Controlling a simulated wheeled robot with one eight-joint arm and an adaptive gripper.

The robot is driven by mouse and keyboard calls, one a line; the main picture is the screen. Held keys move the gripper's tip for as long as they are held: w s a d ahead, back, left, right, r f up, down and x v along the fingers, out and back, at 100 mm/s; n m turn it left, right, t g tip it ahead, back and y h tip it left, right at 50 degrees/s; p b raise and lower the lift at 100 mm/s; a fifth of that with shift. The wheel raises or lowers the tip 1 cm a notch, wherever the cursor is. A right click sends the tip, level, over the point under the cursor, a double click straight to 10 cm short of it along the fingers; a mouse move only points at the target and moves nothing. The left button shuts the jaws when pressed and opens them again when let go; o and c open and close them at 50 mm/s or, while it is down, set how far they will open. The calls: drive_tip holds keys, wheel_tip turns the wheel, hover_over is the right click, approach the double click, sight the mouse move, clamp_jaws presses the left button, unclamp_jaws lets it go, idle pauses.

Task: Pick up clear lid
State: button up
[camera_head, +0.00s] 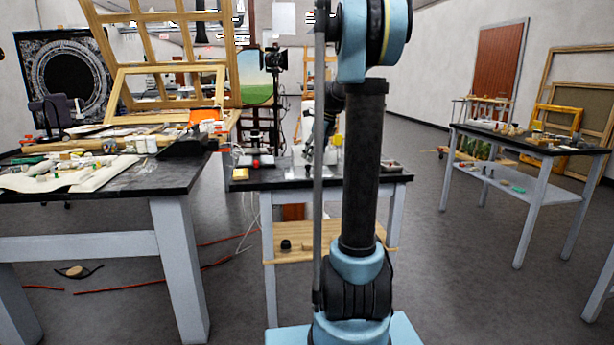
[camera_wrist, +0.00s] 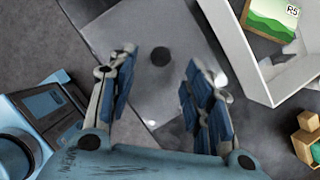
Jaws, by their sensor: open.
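The clear lid (camera_wrist: 172,98) looks like a see-through, pale flat sheet with a dark round knob (camera_wrist: 160,57) in the wrist view. My gripper (camera_wrist: 163,72) is open, with its two blue-padded fingers spread to the left and right of the knob. Nothing is held between the fingers. I cannot tell how high they are above the lid or whether they touch it. In the head view my arm covers much of the middle table, and I cannot make out the lid or the fingertips there.
Small wooden blocks (camera_wrist: 307,137) lie at lower right. The middle table (camera_head: 262,183) holds small items. A cluttered table (camera_head: 120,190) stands left, another (camera_head: 530,144) right.

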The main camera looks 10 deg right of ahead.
sight(308, 169)
drive_tip(key=shift+x, duration=2.6)
clamp_jaws()
